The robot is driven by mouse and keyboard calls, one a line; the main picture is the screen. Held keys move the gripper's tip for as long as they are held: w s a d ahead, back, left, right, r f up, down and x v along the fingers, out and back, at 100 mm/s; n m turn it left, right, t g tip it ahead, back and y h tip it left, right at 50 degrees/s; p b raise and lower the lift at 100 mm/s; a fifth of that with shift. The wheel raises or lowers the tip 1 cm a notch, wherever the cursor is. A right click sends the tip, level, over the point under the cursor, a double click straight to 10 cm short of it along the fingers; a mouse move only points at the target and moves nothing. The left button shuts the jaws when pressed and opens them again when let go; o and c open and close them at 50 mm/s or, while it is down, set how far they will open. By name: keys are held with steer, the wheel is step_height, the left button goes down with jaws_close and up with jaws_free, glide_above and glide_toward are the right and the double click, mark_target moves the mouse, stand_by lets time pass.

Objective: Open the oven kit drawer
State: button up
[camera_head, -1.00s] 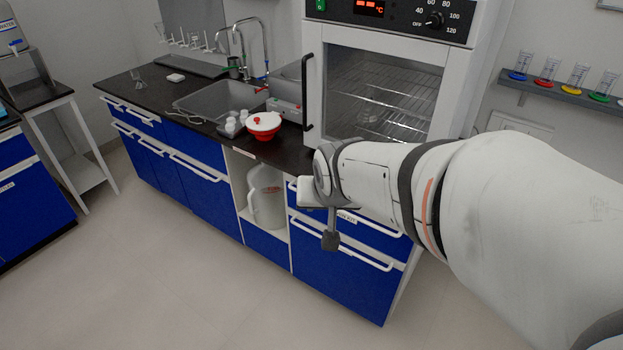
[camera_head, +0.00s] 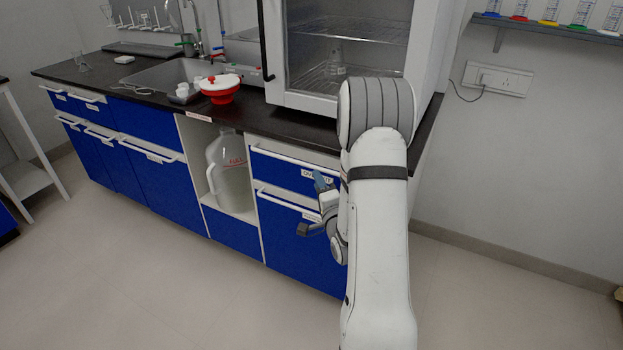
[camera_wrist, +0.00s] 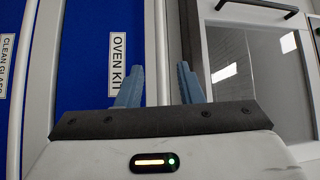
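The oven kit drawer (camera_head: 285,170) is the upper blue drawer under the counter below the oven. It looks closed. Its white handle (camera_head: 290,155) runs along the top edge. In the wrist view the "OVEN KIT" label (camera_wrist: 117,65) is readable on the blue drawer front. My gripper (camera_wrist: 160,85) is open and empty, with blue fingers pointing at the drawer. The white handle bar (camera_wrist: 152,40) lies between the fingers in that view; I cannot tell if they touch it. In the head view my gripper (camera_head: 322,181) is at the drawer front, with my arm hiding its right part.
The lower drawer (camera_head: 285,240) has its own white handle and looks closed. An oven (camera_head: 345,45) stands on the dark counter above. A jug (camera_head: 228,170) sits in an open niche to the left. Floor in front is clear.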

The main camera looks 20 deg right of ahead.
mark_target(311, 165)
steer(key=w, duration=0.5)
steer(key=w+d, duration=0.1)
steer(key=w, duration=0.1)
steer(key=shift+w+r, duration=0.25)
steer(key=shift+r, duration=0.15)
jaws_close()
